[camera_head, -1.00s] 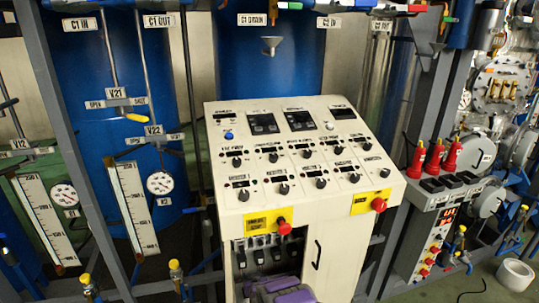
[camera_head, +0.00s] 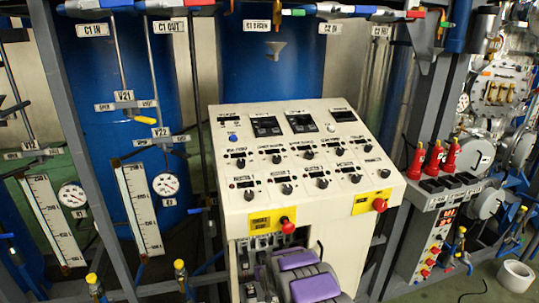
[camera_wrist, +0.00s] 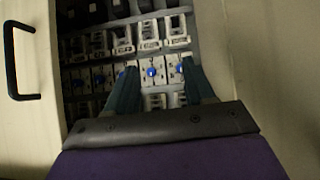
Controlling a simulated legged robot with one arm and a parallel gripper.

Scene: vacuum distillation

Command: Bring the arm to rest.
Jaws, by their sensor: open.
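My gripper (camera_wrist: 160,78) shows in the wrist view with its two dark teal fingers spread apart and nothing held between them. It faces a recessed panel of switches (camera_wrist: 112,78) in the console's lower front. Two small blue dots on the switches appear between the fingertips; whether the fingers touch the panel I cannot tell. In the head view my arm, with purple covers, is at the bottom middle, in front of the console's lower opening. The fingertips cannot be made out there.
The white control console (camera_head: 308,170) stands close ahead, with red buttons on yellow plates. A black handle (camera_wrist: 20,60) sticks out left of the switches in the wrist view. Metal frame posts and gauges stand left; a red-topped switch box (camera_head: 437,215) stands right.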

